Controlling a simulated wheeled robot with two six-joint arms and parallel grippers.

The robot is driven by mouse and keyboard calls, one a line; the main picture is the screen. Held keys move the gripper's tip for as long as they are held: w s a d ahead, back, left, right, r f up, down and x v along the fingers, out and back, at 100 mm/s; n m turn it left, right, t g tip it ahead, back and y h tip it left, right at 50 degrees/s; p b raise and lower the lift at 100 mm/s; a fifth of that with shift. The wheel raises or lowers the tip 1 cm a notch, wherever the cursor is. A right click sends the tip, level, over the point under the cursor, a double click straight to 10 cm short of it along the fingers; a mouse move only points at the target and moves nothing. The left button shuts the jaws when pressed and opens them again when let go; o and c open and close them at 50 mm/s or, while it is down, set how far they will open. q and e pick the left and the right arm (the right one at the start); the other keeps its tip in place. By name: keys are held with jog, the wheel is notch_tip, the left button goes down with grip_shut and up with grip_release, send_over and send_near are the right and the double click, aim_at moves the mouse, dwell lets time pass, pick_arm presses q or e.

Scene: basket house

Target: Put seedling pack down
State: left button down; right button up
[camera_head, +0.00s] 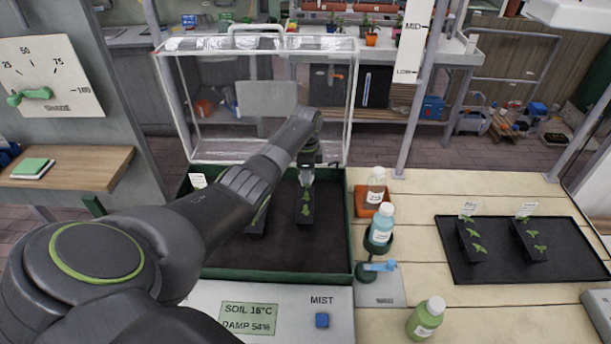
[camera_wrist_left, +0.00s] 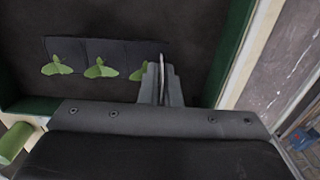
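A dark seedling pack (camera_head: 305,209) with a row of small green plants is in the green-rimmed soil tray (camera_head: 349,240). My left gripper (camera_head: 307,177) is at its far end, fingers close together around a thin pale label. The wrist view shows the pack (camera_wrist_left: 90,48) with three plants beside the left gripper (camera_wrist_left: 162,85). I cannot tell whether the pack rests fully on the soil. A second pack (camera_head: 259,217) to its left is partly hidden by my arm. My right gripper is not in view.
A clear raised cover (camera_head: 350,100) stands behind the tray. A black tray (camera_head: 505,262) with two more packs lies on the wooden table. A green bottle (camera_head: 426,318) is near the front.

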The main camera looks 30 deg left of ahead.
pick_arm(q)
jog(key=shift+f, duration=0.3)
jog(key=shift+f, duration=0.15)
jog(key=c, duration=1.6)
grip_release()
jog(key=shift+c, duration=0.2)
jog(key=shift+r, duration=0.25)
notch_tip(320, 180, up, 12)
jog(key=shift+f+b, duration=0.1)
jog(key=shift+b, duration=1.05)
